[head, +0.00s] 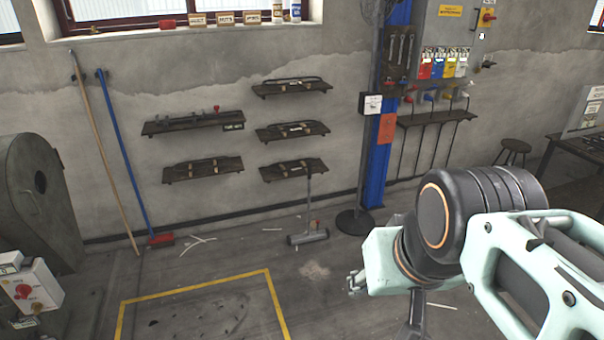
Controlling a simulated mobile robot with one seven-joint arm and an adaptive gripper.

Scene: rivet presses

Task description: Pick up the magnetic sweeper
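The magnetic sweeper (307,237) stands on the floor near the back wall, left of the blue column. It has a wide, low grey head and a thin upright handle, with a small red part near the bottom. The handle's top overlaps the lowest right shelf in the picture. My arm comes in from the right. My gripper (413,322) shows only partly, as a dark piece below the wrist at the bottom edge. It is to the right of the sweeper and apart from it. Its fingertips are hidden or cut off, so its opening cannot be told.
A wooden pole and a blue-handled broom (125,160) lean on the wall at left. A fan stand's round base (355,222) is right of the sweeper. Wall shelves (203,170) hang above. Floor marked by a yellow line (195,288) is open, with scattered scraps.

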